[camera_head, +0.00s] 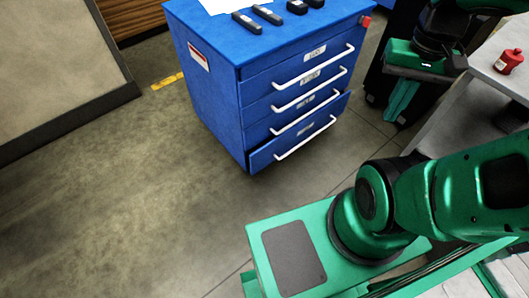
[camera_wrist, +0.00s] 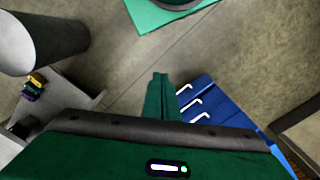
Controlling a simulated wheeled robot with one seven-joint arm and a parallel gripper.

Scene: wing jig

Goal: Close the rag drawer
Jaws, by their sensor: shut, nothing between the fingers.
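A blue drawer cabinet (camera_head: 215,90) stands on the floor in the head view, with several drawers with white bar handles and small labels too small to read surely. The bottom drawer (camera_head: 262,157) juts out a little past the fronts above it; I cannot tell surely which label is the rag one. My gripper (camera_head: 393,117) is to the right of the cabinet, apart from it, fingers pointing down, shut and empty. In the wrist view its green fingers (camera_wrist: 160,76) show left of the cabinet (camera_wrist: 222,112) and its white handles.
Dark tools (camera_head: 268,14) and a white sheet (camera_head: 225,5) lie on the cabinet top. A dark-edged panel (camera_head: 60,70) is at the left. The floor before the cabinet is clear.

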